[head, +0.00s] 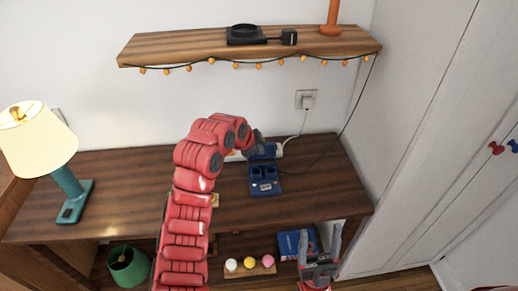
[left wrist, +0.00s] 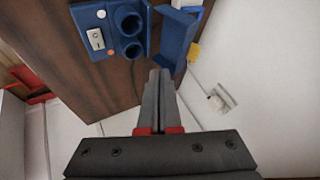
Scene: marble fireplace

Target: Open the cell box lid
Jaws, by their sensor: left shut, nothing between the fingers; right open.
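The blue cell box (head: 265,186) sits on the wooden desk, with two round wells in its top. Its blue lid (head: 264,152) stands raised at the back edge, away from the wells. The left wrist view shows the box (left wrist: 99,38) at the top and the tilted-up lid (left wrist: 176,38) to its right. My left gripper (head: 259,140) is shut and empty. Its fingertips (left wrist: 160,74) are close to the lid's lower end; I cannot tell whether they touch. My right gripper (head: 319,238) is open and empty, low in front of the desk.
A lamp (head: 40,138) stands at the desk's left. A wall shelf (head: 190,48) with a string of lights hangs above. A socket with a plug (head: 307,99) is behind the box. A lower shelf holds colored balls (head: 249,263) and a blue box (head: 291,243). White cabinet doors are right.

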